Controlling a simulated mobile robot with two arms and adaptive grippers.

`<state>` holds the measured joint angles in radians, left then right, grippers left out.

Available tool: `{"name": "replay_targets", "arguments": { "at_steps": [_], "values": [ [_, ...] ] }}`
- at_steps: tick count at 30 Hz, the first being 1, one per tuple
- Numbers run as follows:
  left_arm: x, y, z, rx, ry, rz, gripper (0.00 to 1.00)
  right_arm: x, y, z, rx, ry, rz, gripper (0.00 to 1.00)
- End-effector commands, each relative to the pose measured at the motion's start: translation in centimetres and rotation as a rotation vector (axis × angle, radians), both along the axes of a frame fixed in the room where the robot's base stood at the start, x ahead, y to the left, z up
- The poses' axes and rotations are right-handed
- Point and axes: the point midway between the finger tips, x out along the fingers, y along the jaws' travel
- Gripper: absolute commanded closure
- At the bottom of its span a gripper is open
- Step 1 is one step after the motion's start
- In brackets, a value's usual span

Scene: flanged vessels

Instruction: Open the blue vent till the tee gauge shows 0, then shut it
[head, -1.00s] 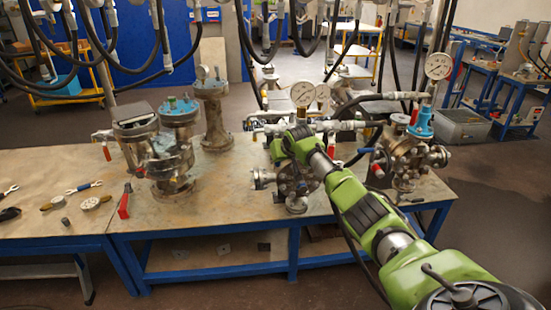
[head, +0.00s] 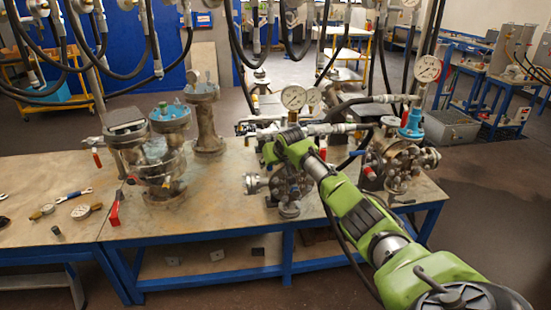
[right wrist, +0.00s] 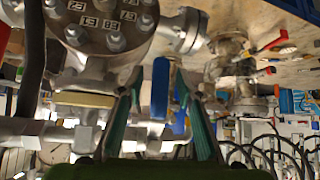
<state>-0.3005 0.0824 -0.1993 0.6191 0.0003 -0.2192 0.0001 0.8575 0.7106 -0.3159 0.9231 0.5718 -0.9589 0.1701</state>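In the right wrist view a blue lever handle (right wrist: 160,88) stands between the two green fingers of my right gripper (right wrist: 160,98). The fingers are apart, with gaps on both sides of the handle. In the head view my green right arm reaches over the bench, and its wrist hides the fingers and this handle. A white dial gauge (head: 294,97) stands upright on the pipework just behind the wrist, with a second dial (head: 314,96) beside it. Another gauge (head: 428,68) stands on a blue fitting at the right. The needle readings are too small to tell. My left gripper is out of view.
Flanged vessels (head: 165,155) stand on the left of the bench (head: 225,215), and a valved one (head: 400,155) stands at the right. Red-handled levers and black hoses surround the pipework. Loose tools and a small gauge (head: 82,211) lie at the left.

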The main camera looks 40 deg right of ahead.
Motion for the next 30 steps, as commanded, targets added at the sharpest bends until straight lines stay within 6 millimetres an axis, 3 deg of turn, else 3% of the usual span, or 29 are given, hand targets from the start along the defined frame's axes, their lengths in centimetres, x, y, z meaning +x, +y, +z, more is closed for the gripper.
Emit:
{"name": "replay_targets", "arguments": {
  "at_steps": [18, 30],
  "values": [
    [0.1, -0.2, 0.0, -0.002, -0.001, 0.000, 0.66, -6.0, 2.2, 6.3, -0.006, 0.001, 0.000, 0.67],
    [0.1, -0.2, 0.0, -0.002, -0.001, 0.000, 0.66, -7.3, 2.7, 7.6, -0.003, 0.002, -0.001, 0.67]
  ]
}}
